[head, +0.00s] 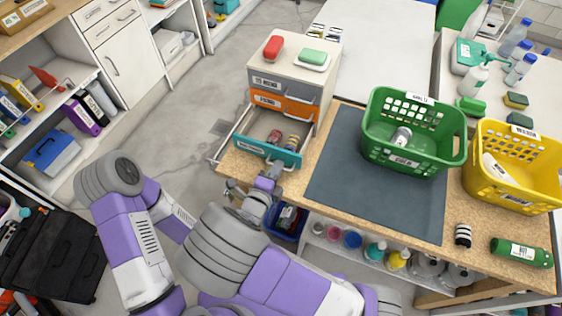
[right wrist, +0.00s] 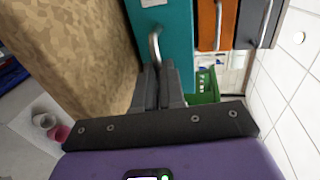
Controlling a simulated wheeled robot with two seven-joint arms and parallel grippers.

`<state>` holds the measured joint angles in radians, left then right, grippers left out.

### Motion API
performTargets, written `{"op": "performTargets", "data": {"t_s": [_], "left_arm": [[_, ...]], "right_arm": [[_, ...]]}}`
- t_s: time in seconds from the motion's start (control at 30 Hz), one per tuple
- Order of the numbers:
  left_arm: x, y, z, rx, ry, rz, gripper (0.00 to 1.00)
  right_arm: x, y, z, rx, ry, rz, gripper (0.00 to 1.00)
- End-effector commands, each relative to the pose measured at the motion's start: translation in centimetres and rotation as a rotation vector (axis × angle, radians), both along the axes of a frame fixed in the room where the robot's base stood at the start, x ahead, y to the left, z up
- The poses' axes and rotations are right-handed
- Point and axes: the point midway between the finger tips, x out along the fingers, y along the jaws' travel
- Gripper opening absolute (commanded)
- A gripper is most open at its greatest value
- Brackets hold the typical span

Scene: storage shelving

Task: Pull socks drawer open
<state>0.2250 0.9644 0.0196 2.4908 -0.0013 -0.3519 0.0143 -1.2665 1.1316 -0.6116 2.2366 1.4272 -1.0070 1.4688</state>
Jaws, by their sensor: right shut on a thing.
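The small drawer cabinet (head: 296,73) stands on the wooden bench top. Its bottom drawer has a teal front (head: 266,149) with a label too small to read surely. This drawer is pulled out, and rolled patterned items like socks (head: 292,142) lie inside. In the right wrist view the teal front (right wrist: 160,22) carries a metal handle (right wrist: 154,46). My right gripper (head: 267,182) is at the teal front, and its fingers (right wrist: 160,72) are shut on the handle. My left arm shows at the left, but its gripper is hidden.
Orange (head: 284,106) and grey (head: 284,87) drawers above are shut. A red item (head: 273,48) and green soap on a dish (head: 313,58) sit on top. A dark mat (head: 352,190), green basket (head: 412,135) and yellow basket (head: 510,165) lie to the right. Floor is free left of the bench.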

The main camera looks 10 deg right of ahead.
Motion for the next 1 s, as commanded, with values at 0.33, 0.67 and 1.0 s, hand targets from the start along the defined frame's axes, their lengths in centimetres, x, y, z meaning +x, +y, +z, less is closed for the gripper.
{"op": "performTargets", "data": {"t_s": [0.33,0.67,1.0], "left_arm": [[0.0,0.0,0.0,0.000,0.000,0.000,0.86],[0.0,0.0,0.1,0.000,0.000,0.000,0.86],[0.0,0.0,1.1,0.000,0.000,0.000,0.86]], "right_arm": [[0.1,0.0,0.0,0.000,0.000,0.002,0.31],[-0.1,0.1,0.1,0.000,0.000,0.002,0.34],[-4.3,2.5,1.3,0.001,-0.001,0.005,0.34]]}}
